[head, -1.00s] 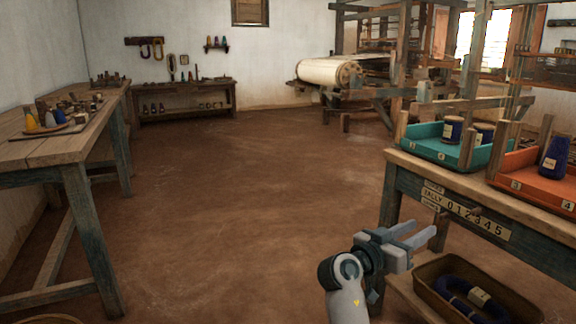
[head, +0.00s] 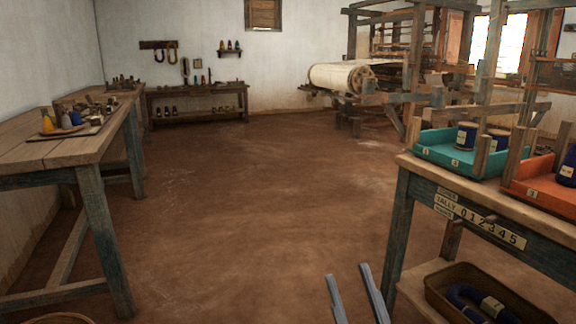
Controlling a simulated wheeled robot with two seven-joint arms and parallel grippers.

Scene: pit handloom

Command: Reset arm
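My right gripper (head: 347,272) shows only its two grey fingers at the bottom edge of the head view, right of centre. The fingers are spread apart with bare floor between them, so it is open and empty. They point away from me, left of the tally table (head: 420,197) and apart from it. The rest of my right arm is out of view. My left gripper is not in view.
The tally table holds a teal tray (head: 431,153) and an orange tray (head: 540,192) with blue spools. A basket (head: 470,306) sits on its lower shelf. A workbench (head: 60,152) stands left, a loom (head: 400,95) at the back. The middle floor is clear.

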